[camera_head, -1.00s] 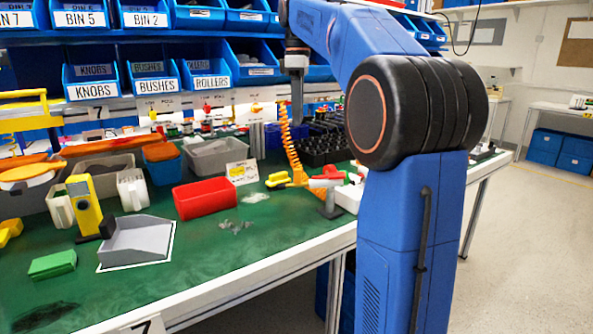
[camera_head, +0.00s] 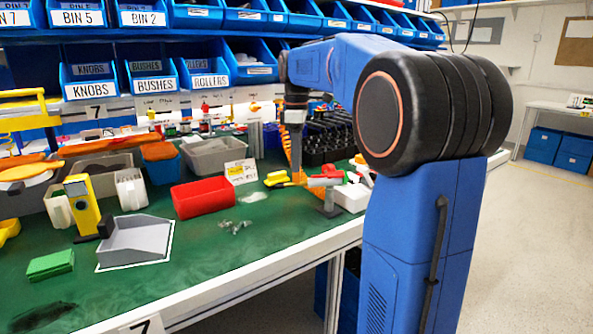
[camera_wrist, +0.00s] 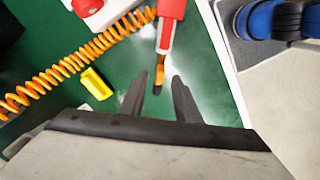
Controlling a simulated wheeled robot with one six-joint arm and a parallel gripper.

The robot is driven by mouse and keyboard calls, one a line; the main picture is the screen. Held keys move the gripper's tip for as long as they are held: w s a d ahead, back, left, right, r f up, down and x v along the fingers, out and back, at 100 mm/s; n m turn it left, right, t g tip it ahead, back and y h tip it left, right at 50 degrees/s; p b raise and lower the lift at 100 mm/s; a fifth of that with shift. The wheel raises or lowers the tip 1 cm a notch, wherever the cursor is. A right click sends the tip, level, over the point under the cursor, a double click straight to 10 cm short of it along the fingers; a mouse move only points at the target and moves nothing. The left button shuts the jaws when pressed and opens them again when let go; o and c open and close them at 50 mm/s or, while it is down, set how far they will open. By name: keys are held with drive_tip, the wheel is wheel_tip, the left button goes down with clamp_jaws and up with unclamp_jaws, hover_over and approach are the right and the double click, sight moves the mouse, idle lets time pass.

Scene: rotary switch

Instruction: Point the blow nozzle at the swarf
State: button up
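A red blow nozzle (camera_head: 326,180) with an orange coiled hose beside it is at the right part of the green bench. In the wrist view, the red body (camera_wrist: 170,22) has an orange tip pointing toward my gripper. My gripper (camera_wrist: 158,82) is open, its two dark fingers apart with the orange tip seen between their ends. I cannot tell whether they touch it. In the head view my gripper (camera_head: 296,165) hangs pointing down, just left of the red nozzle. The swarf (camera_head: 236,227) is a small grey scatter on the bench, left of the nozzle and in front of the red bin.
A yellow piece (camera_wrist: 95,83) lies near the orange coil (camera_wrist: 60,70). A red bin (camera_head: 203,198), a grey dustpan-like tray (camera_head: 135,243) and a green block (camera_head: 50,264) stand to the left. A white box (camera_head: 351,197) is at the right. The front bench around the swarf is clear.

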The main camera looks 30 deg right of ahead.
drive_tip(key=shift+f, duration=1.75)
drive_tip(key=shift+c, duration=0.6)
clamp_jaws()
drive_tip(key=shift+s, duration=0.1)
drive_tip(key=shift+s+a+n, duration=0.3)
drive_tip(key=shift+s+n, duration=0.3)
drive_tip(key=shift+n, duration=0.2)
drive_tip(key=shift+s+a+n, duration=0.3)
drive_tip(key=shift+s+n, duration=0.3)
drive_tip(key=shift+n, duration=0.2)
drive_tip(key=shift+s+a+n, duration=0.3)
drive_tip(key=shift+s+n, duration=0.3)
drive_tip(key=shift+n, duration=0.2)
drive_tip(key=shift+o, duration=0.6)
unclamp_jaws()
